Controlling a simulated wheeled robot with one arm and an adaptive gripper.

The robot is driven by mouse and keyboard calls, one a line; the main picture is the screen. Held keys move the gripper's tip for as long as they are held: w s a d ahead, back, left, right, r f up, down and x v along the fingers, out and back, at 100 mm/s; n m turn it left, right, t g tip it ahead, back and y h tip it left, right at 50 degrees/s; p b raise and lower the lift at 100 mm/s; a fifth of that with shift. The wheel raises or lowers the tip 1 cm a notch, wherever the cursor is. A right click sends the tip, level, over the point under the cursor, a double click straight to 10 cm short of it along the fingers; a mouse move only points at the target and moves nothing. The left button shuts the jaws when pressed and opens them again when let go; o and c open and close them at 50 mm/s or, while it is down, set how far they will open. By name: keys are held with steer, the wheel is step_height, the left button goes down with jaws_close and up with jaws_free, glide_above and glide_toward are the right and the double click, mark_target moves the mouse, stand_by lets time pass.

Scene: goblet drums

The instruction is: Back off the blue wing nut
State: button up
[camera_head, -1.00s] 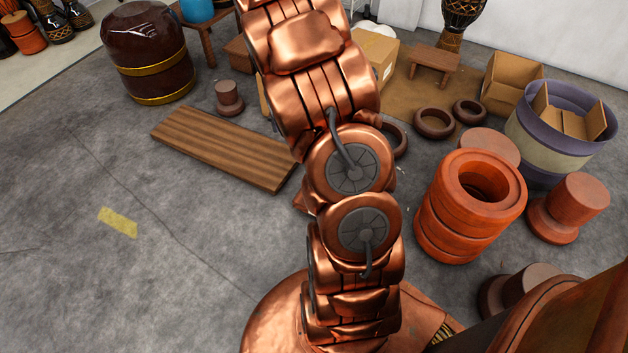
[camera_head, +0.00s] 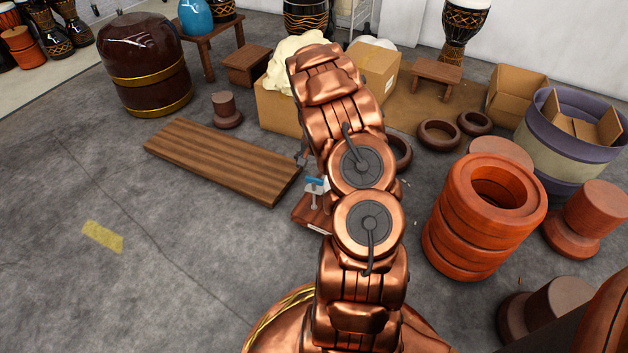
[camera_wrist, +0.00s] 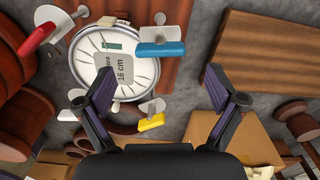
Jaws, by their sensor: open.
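The blue wing nut (camera_wrist: 162,49) shows in the wrist view at upper middle, as a blue bar beside a pale metal plate. It also shows small in the head view (camera_head: 314,182), just left of my arm. It sits by the edge of a round white-rimmed disc (camera_wrist: 91,67) bearing a "16 cm" label. A red wing nut (camera_wrist: 36,41) is left of the disc and a yellow one (camera_wrist: 151,122) is below right of it. My gripper (camera_wrist: 160,88) is open and empty, its fingers apart, with the blue nut beyond them between the tips in the picture.
A wooden board (camera_head: 222,160) lies on the floor left of my arm. A cardboard box (camera_head: 280,107) with cream material stands behind it. Orange stacked rings (camera_head: 484,222) stand to the right. The grey floor at left is clear.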

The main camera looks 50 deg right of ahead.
mark_target(314, 178)
step_height(314, 178, down, 6)
steer(key=shift+r+b, duration=0.2)
steer(key=shift+b, duration=0.65)
steer(key=shift+r, duration=0.1)
steer(key=c, duration=1.1)
